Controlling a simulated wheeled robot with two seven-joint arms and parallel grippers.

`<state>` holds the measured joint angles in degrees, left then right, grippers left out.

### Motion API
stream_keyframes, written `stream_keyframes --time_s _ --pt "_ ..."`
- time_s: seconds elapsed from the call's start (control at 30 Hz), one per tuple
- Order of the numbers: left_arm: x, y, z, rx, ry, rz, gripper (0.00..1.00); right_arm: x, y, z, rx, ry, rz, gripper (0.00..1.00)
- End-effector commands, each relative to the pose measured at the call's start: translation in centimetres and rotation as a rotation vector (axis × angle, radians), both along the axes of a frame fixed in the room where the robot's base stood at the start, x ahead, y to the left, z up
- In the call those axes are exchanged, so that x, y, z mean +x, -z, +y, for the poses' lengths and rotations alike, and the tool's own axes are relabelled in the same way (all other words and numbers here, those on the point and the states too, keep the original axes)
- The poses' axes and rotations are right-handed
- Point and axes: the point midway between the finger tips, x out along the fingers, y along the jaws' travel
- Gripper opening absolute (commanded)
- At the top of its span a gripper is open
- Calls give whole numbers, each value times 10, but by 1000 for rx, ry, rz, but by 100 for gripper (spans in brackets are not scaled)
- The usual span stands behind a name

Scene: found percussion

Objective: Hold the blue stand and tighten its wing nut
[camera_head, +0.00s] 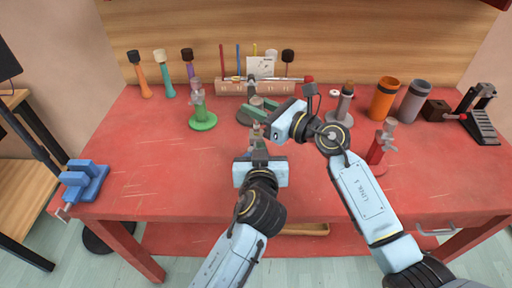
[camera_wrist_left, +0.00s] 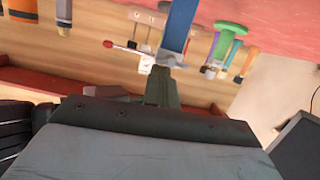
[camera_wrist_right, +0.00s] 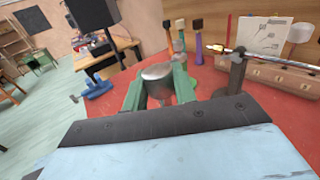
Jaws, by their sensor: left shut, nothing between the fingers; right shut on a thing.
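The blue stand's post (camera_wrist_left: 179,30) shows upside down in the left wrist view, with small grey metal parts at its end (camera_wrist_left: 170,58); I cannot make out the wing nut's shape clearly. My left gripper (camera_head: 259,150) is shut and empty, its fingertips (camera_wrist_left: 161,82) close to those parts; contact cannot be told. My right gripper (camera_head: 262,106) is higher up and further back. In the right wrist view its green fingers (camera_wrist_right: 158,92) are shut on a rounded grey metal piece (camera_wrist_right: 157,74), which looks like the stand's upper part. The stand's base is hidden by my grippers.
A green stand (camera_head: 203,120) is left, a grey stand (camera_head: 344,106) and a red stand (camera_head: 378,150) right. A wooden rack (camera_head: 230,88) and mallets stand behind. Orange (camera_head: 384,100) and grey (camera_head: 414,104) cylinders are back right. A blue vise (camera_head: 84,182) is at the left edge.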

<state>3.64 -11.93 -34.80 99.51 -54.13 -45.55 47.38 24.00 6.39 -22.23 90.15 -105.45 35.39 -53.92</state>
Motion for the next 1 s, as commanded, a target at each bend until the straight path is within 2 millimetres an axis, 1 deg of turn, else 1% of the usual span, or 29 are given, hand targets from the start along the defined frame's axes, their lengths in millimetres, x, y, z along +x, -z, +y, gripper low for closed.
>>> stream_keyframes --time_s 0.03,0.27,0.37,0.47,0.6,0.73,0.83,1.0 --pt "-2 8 -1 3 2 18 0 0 -1 1 2 -2 -1 0" --pt "-3 9 -1 1 1 22 0 0 -1 1 2 -2 -2 0" --pt "-8 9 -1 -1 2 23 0 0 -1 1 2 -2 -2 0" --pt "-20 6 -1 -1 3 22 0 0 -1 1 2 -1 -2 0" --pt "-42 -3 0 -2 1 16 0 0 -1 1 2 -1 -1 0" --pt "-60 -10 1 -2 1 10 0 0 -1 1 2 -1 -1 0" --pt "-69 -14 1 -1 1 7 0 0 -1 1 2 -1 -1 0" --pt "-74 -17 1 -1 0 3 0 0 0 0 1 -1 -1 0"
